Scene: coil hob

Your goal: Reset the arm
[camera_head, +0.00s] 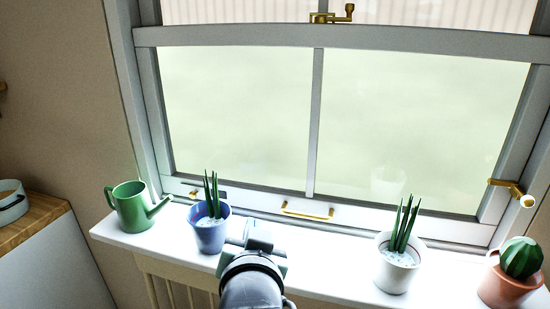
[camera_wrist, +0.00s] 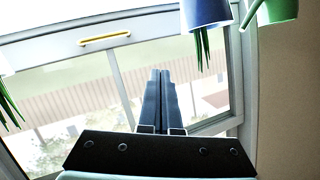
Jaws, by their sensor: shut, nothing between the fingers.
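My gripper shows in the wrist view (camera_wrist: 160,76), its two dark fingers pressed together with nothing between them. In the head view my grey wrist (camera_head: 252,270) is at the bottom centre, in front of the windowsill. The fingertips are hidden behind it there. The arm's end is just right of the blue pot (camera_head: 210,234) and appears apart from it, though the gap is hard to judge.
The white windowsill (camera_head: 335,262) holds a green watering can (camera_head: 131,207), the blue pot, a white potted plant (camera_head: 396,271) and a cactus in a terracotta pot (camera_head: 508,285). The closed window (camera_head: 240,115) has a brass handle (camera_head: 307,211). A wooden counter (camera_head: 35,222) is at left.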

